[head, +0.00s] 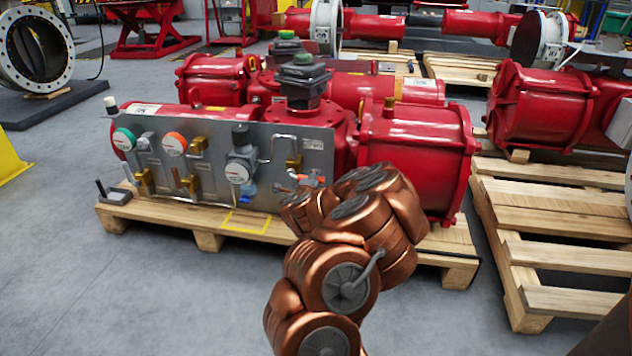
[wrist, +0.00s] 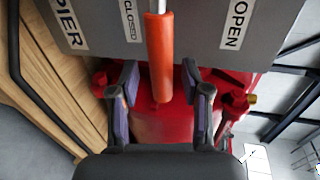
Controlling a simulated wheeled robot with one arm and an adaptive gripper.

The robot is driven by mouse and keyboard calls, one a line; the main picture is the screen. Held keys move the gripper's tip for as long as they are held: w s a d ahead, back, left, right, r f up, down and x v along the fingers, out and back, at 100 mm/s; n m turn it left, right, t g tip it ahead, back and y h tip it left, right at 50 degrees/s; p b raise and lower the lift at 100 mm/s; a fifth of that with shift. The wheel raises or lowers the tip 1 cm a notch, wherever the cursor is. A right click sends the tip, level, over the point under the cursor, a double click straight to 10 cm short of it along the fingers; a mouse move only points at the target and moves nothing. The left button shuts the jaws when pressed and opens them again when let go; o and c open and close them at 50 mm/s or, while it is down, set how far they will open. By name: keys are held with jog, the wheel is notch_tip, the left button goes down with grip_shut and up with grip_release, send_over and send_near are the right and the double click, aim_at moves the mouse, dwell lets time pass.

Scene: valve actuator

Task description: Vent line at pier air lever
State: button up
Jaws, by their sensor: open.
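The air lever has an orange handle (wrist: 160,55) on a metal stem at the grey panel (wrist: 195,20). In the wrist view it lies between a CLOSED label (wrist: 131,20) and an OPEN label (wrist: 236,24), nearer CLOSED. A PIER label (wrist: 66,22) is at the left. My gripper (wrist: 161,82) is open, its fingers on either side of the handle's end, with visible gaps on both sides. I cannot tell the depth between them. In the head view my arm hides the gripper; the panel (head: 215,140) shows with gauges and fittings.
The panel is mounted on a red actuator (head: 415,150) on a wooden pallet (head: 175,217). Another pallet (head: 560,250) with red actuators (head: 540,105) stands at the right. A black bracket (head: 114,194) sits at the pallet's left end. Grey floor (head: 90,270) is clear at the front left.

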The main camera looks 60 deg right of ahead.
jog(key=v, duration=0.6)
jog(key=shift+a, duration=0.3)
jog(key=shift+s, duration=0.15)
dwell(0.4)
